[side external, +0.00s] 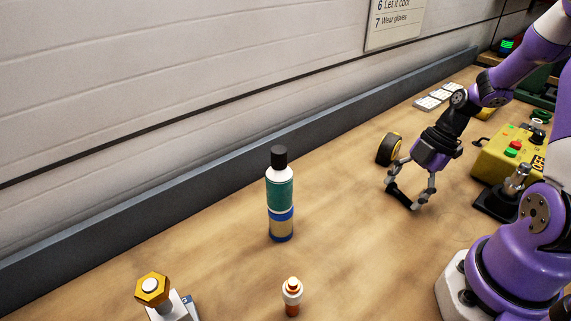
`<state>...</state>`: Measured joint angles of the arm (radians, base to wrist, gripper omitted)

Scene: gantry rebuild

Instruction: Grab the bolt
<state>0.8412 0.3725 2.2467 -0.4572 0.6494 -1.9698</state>
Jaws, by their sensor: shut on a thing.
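My gripper (403,197) is low over the table, right of centre, pointing down. Its two fingers are spread around a small dark bar-like piece (402,196) that spans between the fingertips. The piece is too small and dark to tell whether it is the bolt, and I cannot tell whether it touches the table. A gold hexagonal head with a white centre (152,287) stands on a short stem at the bottom left, far from my gripper. It looks like a bolt or nut, and its lower part is cut off by the frame edge.
A green-and-white bottle (280,198) stands mid-table. A small orange-and-white bottle (292,296) is in front. A black-and-yellow roll (388,149) stands just behind my gripper. The table between bottle and gripper is clear.

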